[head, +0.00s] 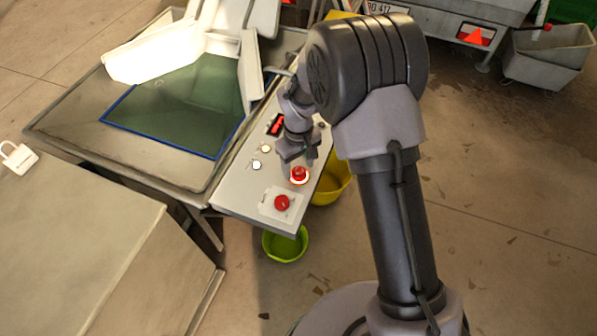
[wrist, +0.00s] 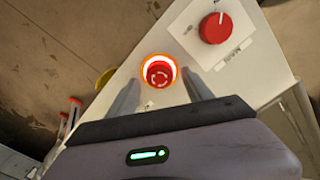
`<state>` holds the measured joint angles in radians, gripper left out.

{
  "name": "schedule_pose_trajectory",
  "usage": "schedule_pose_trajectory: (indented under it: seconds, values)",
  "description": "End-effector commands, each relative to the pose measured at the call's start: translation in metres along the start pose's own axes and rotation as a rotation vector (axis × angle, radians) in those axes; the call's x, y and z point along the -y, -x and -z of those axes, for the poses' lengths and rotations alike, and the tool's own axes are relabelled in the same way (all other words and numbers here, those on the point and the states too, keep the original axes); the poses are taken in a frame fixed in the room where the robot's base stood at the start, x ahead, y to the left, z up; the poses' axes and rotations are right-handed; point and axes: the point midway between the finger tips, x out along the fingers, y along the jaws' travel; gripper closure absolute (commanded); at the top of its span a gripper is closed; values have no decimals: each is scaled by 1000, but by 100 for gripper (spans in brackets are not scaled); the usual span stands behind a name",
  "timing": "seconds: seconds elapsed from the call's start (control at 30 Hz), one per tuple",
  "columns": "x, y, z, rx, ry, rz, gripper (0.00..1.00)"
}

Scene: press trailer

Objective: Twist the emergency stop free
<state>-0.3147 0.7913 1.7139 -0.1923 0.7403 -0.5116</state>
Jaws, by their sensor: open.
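The emergency stop (head: 299,174) is a red mushroom button with a glowing ring, on the sloping grey control panel (head: 240,190). In the wrist view the emergency stop (wrist: 159,73) shows twist marks on its red cap and a bright orange-white ring around it. My gripper (head: 298,160) is just behind the button in the head view. In the wrist view my gripper (wrist: 160,90) is open, with one finger on each side of the button and nothing between them but the button. I cannot tell whether either finger touches it.
A red rotary knob (head: 282,202) on a white plate sits near the button; it also shows in the wrist view (wrist: 215,27). Small round controls (head: 256,164) and a red switch (head: 277,125) lie farther up the panel. Yellow (head: 330,190) and green (head: 285,244) buckets stand below.

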Motion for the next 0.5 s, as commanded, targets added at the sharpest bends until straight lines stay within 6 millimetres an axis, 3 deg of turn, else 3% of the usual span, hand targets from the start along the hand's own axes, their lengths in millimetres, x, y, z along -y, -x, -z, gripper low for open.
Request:
schedule_pose_trajectory:
  seconds: [0.1,0.37,0.5]
  values:
    - [0,-11,0,-1,-1,0,41]
    - [0,-12,0,-1,-1,0,41]
    - [0,-12,0,-1,-1,0,64]
